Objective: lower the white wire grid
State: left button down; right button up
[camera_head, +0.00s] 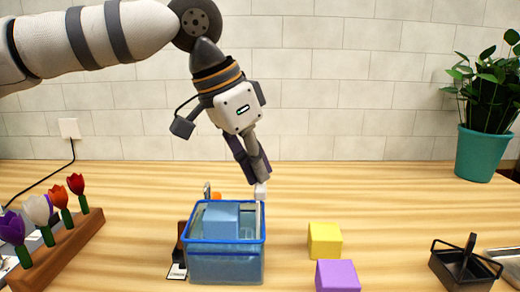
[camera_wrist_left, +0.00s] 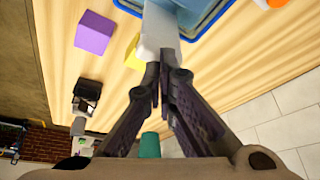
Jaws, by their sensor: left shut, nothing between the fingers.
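I cannot make out a white wire grid for certain in either view. A small white piece (camera_head: 260,191) stands at the back right corner of a clear, blue-rimmed bin (camera_head: 226,264). In the left wrist view a pale white piece (camera_wrist_left: 160,28) shows just beyond the fingertips. My left gripper (camera_head: 262,178) points down, shut and empty, right above the white piece; I cannot tell whether they touch. It also shows in the left wrist view (camera_wrist_left: 162,72). A light blue block (camera_head: 220,218) sits in the bin. My right gripper is not in view.
A yellow block (camera_head: 325,240) and a purple block (camera_head: 338,276) lie right of the bin. A black basket (camera_head: 464,268) stands at the front right. A wooden rack (camera_head: 62,246) with several tulips stands left. A potted plant (camera_head: 482,154) is at the back right.

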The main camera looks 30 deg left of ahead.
pick_arm(q)
jog(key=shift+f, duration=0.9)
jog(key=shift+r, duration=2.5)
